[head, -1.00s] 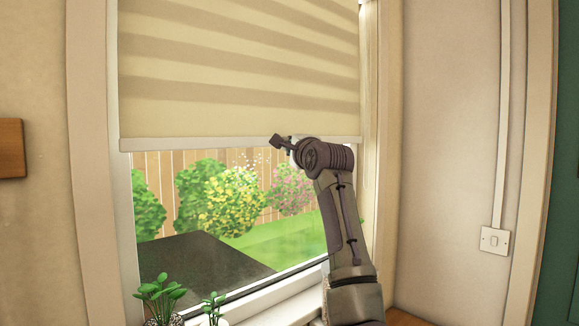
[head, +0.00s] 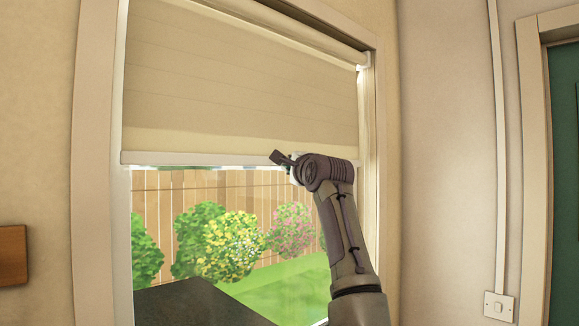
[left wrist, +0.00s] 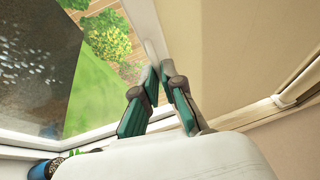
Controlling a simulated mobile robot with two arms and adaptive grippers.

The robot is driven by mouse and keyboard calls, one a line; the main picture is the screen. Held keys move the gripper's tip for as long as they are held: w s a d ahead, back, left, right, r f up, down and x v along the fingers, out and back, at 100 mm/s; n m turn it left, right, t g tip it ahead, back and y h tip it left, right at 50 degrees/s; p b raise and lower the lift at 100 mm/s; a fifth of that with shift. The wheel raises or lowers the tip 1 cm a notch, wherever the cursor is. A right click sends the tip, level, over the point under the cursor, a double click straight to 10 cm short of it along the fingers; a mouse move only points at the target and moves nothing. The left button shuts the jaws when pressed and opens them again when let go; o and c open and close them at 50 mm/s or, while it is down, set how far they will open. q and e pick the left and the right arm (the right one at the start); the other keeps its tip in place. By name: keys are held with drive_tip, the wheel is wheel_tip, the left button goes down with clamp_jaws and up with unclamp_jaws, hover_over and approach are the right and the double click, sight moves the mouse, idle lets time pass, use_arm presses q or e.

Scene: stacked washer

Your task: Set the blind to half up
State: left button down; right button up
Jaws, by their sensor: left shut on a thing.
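The beige roller blind (head: 235,90) covers the upper part of the window, and its lower edge is a pale bottom bar (head: 200,159). In the head view my left gripper (head: 281,158) is at this bar, right of its middle. In the left wrist view my left gripper (left wrist: 162,70) has its fingers closed on the end-on bottom bar (left wrist: 152,48), with the blind (left wrist: 210,50) to the right of it. The wrist hides part of the bar in the head view. My right gripper is in neither view.
The window frame (head: 92,160) surrounds the blind, and the roller (head: 290,28) runs along its top. Below the bar the glass shows a fence (head: 180,190) and bushes (head: 232,245). A light switch (head: 498,306) is on the right wall.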

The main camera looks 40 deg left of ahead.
use_arm(q)
drive_tip(key=c, duration=1.3)
unclamp_jaws()
drive_tip(key=shift+d, duration=0.1)
drive_tip(key=v, duration=1.1)
drive_tip(key=shift+s+d, duration=0.2)
drive_tip(key=shift+d, duration=0.15)
